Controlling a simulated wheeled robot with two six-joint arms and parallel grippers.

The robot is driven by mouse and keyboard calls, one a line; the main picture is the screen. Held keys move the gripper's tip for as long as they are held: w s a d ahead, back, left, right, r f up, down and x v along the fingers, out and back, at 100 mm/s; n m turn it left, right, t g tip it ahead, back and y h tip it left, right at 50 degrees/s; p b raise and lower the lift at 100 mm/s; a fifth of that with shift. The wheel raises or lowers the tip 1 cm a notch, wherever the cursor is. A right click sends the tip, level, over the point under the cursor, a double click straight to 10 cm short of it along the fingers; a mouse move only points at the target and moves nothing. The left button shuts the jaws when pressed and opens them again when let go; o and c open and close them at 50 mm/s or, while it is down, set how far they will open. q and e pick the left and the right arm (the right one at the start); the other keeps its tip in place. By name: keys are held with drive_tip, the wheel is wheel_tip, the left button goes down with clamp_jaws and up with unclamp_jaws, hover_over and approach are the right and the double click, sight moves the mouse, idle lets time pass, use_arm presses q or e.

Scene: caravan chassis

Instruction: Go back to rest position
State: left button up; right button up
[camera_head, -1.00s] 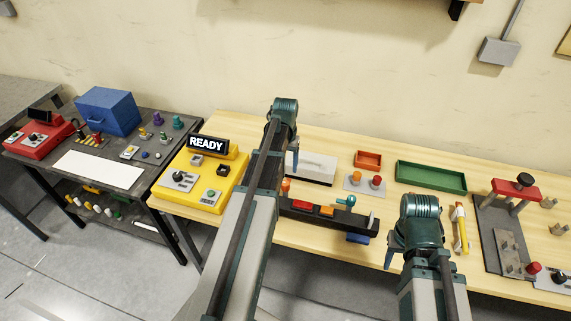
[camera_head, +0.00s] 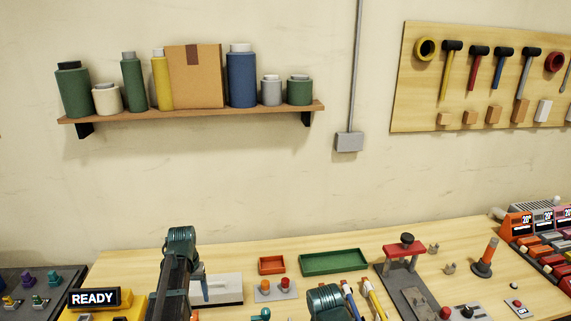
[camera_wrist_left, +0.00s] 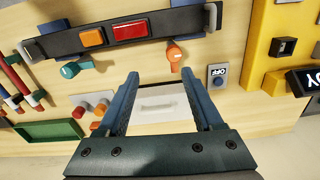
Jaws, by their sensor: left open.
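My left gripper (camera_head: 202,288) hangs over the wooden bench in the head view, with a blue finger showing in front of a pale grey block (camera_head: 226,289). In the left wrist view my left gripper (camera_wrist_left: 160,74) has its two blue fingers wide apart with nothing held between them. The pale grey block (camera_wrist_left: 160,103) lies on the bench beyond the gap. My right arm's dark green wrist (camera_head: 325,300) shows at the bottom edge of the head view; its gripper fingers are hidden or out of frame.
A yellow READY console (camera_head: 95,312), an orange tray (camera_head: 272,265), a green tray (camera_head: 334,262) and a red-topped fixture (camera_head: 405,250) occupy the bench. A shelf (camera_head: 190,116) hangs above.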

use_arm(q)
drive_tip(key=s+d+f+m+b, duration=0.2)
drive_tip(key=s+d, duration=0.3)
drive_tip(key=d, duration=0.4)
drive_tip(key=s+d+f+m+b, duration=0.2)
drive_tip(key=s+d+f+b, duration=0.2)
drive_tip(key=d, duration=0.5)
drive_tip(key=s+d+f+m+y+b, duration=0.1)
drive_tip(key=s+d+f+b, duration=0.3)
drive_tip(key=s+d, duration=0.3)
drive_tip(key=shift+d+f+m, duration=0.4)
drive_tip(key=shift+d+f, duration=0.15)
drive_tip(key=shift+d, duration=0.7)
